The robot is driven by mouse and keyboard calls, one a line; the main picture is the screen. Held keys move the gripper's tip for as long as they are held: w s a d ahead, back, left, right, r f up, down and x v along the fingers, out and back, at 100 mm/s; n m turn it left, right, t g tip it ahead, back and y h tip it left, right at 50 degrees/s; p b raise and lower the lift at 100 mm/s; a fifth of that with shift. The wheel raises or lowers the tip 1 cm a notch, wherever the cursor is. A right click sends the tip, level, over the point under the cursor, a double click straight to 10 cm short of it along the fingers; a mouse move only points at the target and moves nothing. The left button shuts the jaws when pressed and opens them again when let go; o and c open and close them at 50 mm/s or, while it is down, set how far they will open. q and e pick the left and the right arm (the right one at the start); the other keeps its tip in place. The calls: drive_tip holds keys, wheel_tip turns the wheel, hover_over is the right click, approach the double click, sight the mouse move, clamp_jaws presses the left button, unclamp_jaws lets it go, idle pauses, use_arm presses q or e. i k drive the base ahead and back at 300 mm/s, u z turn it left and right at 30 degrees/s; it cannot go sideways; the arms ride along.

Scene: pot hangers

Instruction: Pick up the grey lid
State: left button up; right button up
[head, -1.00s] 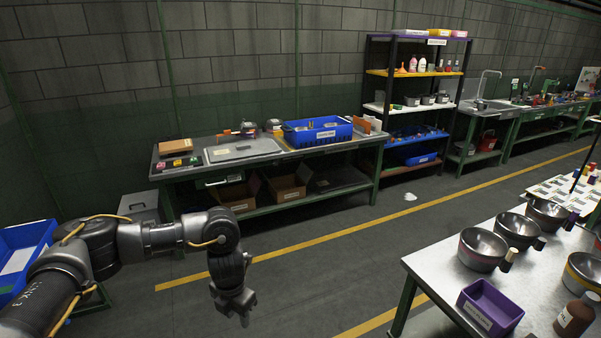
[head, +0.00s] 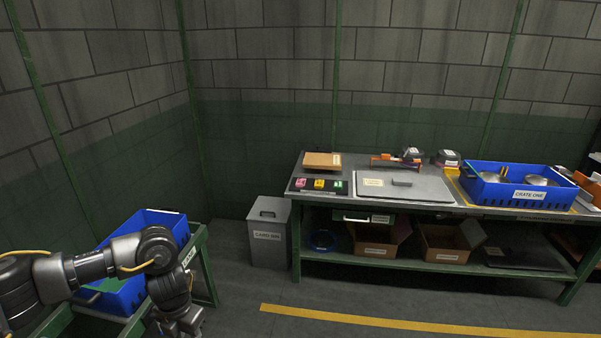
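A flat grey lid (head: 425,187) with a dark raised handle and a pale label lies on top of the workbench, between the coloured buttons and the blue crate. My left gripper (head: 180,325) hangs low at the bottom left, far from the lid, in front of the side stand. Its fingers are small and dark, so I cannot tell whether they are open. My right gripper is out of view.
The workbench (head: 472,208) stands against the wall, with cardboard boxes (head: 375,243) on its lower shelf. A blue crate (head: 516,192) with bowls sits right of the lid. A grey lidded bin (head: 267,240) stands left. The floor before the bench is clear.

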sight(372, 184)
drive_tip(key=u, duration=0.25)
drive_tip(key=i, duration=2.35)
drive_tip(key=z, duration=0.55)
drive_tip(key=i, duration=1.15)
drive_tip(key=z, duration=1.8)
drive_tip(key=i, duration=0.85)
drive_tip(key=z, duration=0.65)
